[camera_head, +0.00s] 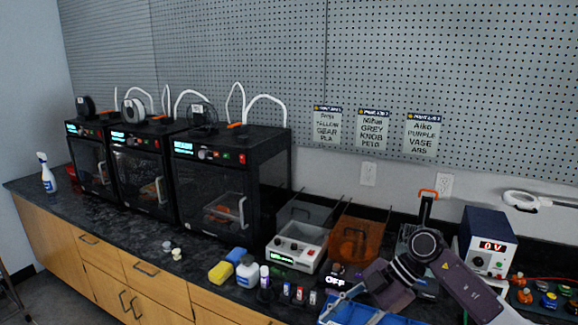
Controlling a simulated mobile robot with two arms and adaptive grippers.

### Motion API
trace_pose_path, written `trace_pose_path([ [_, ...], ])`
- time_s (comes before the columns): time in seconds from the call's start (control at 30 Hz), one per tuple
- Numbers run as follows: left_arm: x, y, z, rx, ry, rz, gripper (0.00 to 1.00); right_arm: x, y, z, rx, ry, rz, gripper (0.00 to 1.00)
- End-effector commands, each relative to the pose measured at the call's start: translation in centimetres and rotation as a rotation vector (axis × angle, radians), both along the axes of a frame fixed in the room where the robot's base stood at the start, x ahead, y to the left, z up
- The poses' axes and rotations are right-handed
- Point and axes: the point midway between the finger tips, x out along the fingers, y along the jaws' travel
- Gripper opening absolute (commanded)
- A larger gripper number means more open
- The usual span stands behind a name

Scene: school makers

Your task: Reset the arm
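My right arm (455,275) comes in from the lower right, bends at a round dark joint, and reaches down to the left over the counter. Its dark end (385,287) is low in front of the counter's equipment, above a blue tray-like thing (385,317) at the bottom edge. My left arm and gripper are not in view.
Three black 3D printers (215,185) stand on the dark counter (120,222). A yellow sponge (221,271), small bottles, a white-topped device (298,243), an orange bin (356,245) and a blue power supply (487,240) reading 0V crowd the right. The counter's front left is mostly clear.

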Motion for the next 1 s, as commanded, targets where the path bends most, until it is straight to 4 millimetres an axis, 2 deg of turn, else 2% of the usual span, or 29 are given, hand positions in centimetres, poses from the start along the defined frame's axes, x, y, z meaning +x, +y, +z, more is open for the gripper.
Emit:
trace_pose_path([
  [0.03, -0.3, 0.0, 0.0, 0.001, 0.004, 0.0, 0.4, -0.1, 2.2, -1.4, 0.119, 0.003, -0.01, 0.41],
  [0.1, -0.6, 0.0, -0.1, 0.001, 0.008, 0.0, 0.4, 0.5, 4.9, -2.5, 0.3, -0.02, -0.056, 0.41],
  [0.17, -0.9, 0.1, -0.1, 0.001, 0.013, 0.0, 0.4, 1.5, 6.4, -3.6, 0.446, -0.05, -0.134, 0.41],
  [0.23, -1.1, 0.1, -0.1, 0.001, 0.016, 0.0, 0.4, 2.9, 7.1, -5.4, 0.582, -0.086, -0.262, 0.41],
  [0.27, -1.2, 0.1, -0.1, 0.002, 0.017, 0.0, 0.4, 3.6, 7.0, -6.4, 0.629, -0.1, -0.33, 0.41],
  [0.33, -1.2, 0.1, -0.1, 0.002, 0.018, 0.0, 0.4, 4.9, 6.0, -9.7, 0.7, -0.131, -0.505, 0.41],
  [0.37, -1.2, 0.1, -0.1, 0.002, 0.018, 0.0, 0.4, 5.3, 5.2, -11.5, 0.713, -0.141, -0.588, 0.41],
  [0.4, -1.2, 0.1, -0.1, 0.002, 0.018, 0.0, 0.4, 5.6, 3.9, -14.2, 0.718, -0.151, -0.701, 0.41],
  [0.47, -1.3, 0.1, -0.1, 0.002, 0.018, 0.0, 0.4, 5.5, 1.8, -18.3, 0.697, -0.159, -0.855, 0.41],
  [0.53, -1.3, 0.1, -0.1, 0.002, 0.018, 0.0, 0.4, 4.5, -0.5, -22.9, 0.646, -0.157, -1.003, 0.41],
  [0.67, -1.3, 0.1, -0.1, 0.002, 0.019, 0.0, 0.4, 0.7, -4.5, -31.3, 0.508, -0.122, -1.225, 0.41],
  [0.7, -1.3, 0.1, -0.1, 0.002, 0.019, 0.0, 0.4, -0.9, -5.6, -33.8, 0.459, -0.107, -1.281, 0.41],
  [0.77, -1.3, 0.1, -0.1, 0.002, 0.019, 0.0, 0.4, -3.5, -7.0, -37.2, 0.384, -0.078, -1.356, 0.41],
  [0.8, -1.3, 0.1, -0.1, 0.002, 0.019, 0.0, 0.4, -5.5, -7.9, -39.4, 0.329, -0.057, -1.402, 0.41],
  [0.87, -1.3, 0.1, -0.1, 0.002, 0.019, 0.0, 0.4, -8.6, -9.2, -42.6, 0.247, -0.021, -1.46, 0.41],
  [0.97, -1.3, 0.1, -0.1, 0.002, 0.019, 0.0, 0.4, -14.5, -10.9, -47.2, 0.107, 0.048, -1.542, 0.41],
  [1.0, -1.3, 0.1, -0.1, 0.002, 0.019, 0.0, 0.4, -17.0, -11.3, -48.9, 0.052, 0.079, -1.567, 0.41],
])
